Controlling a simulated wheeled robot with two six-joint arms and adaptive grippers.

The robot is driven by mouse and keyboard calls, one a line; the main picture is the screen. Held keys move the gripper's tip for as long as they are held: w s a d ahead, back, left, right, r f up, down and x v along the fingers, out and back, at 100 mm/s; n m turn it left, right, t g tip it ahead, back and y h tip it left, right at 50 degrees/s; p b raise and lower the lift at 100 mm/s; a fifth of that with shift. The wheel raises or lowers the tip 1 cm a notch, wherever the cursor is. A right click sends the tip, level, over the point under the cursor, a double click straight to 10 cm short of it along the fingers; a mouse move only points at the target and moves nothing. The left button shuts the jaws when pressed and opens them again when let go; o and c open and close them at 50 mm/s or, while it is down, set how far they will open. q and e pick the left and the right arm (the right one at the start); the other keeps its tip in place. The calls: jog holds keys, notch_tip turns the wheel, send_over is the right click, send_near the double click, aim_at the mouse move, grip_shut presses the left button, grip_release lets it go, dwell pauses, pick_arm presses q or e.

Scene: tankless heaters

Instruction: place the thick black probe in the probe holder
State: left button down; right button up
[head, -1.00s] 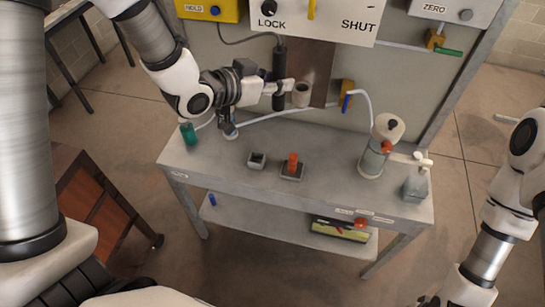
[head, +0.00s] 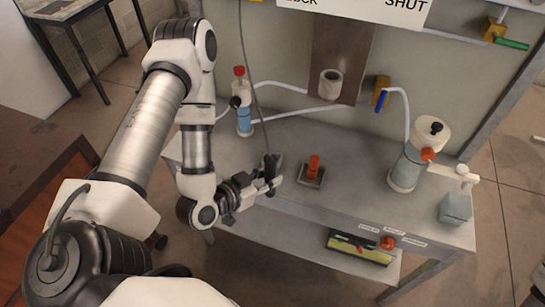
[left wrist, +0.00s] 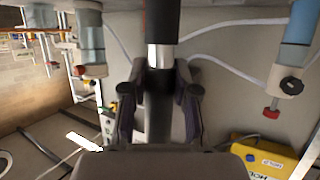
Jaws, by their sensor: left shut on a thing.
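My left gripper (head: 268,180) is low over the left front part of the grey table. It is shut on the thick black probe (head: 268,165), which stands roughly upright and has a thin cable rising from its top. In the left wrist view the black probe (left wrist: 163,18) with a shiny metal band lies between the gripper fingers (left wrist: 160,85). A small white open cup (head: 330,82) is fixed to the brown back panel; I cannot tell whether it is the probe holder. The probe's lower end and the tabletop directly beneath are hidden. My right gripper is out of view.
A red-topped block (head: 313,170) stands just right of the gripper. A blue-filled bottle with a red cap (head: 243,110) is behind it. Bare tabletop (head: 350,150) lies between.

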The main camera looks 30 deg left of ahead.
pick_arm(q)
jog(key=w+a+f+b, duration=0.1)
jog(key=w+a, duration=0.1)
jog(key=w, duration=0.2)
jog(key=w+a+f+b, duration=0.2)
jog(key=w, duration=0.1)
jog(key=w+a+f+b, duration=0.1)
jog(key=w+a+f, duration=0.1)
jog(key=w+a, duration=0.1)
jog(key=shift+w+a, duration=0.1)
jog(key=shift+w, duration=0.7)
jog(key=shift+w+f, duration=0.1)
jog(key=shift+f+b, duration=0.15)
jog(key=shift+b, duration=0.25)
jog(key=c, duration=0.9)
grip_release()
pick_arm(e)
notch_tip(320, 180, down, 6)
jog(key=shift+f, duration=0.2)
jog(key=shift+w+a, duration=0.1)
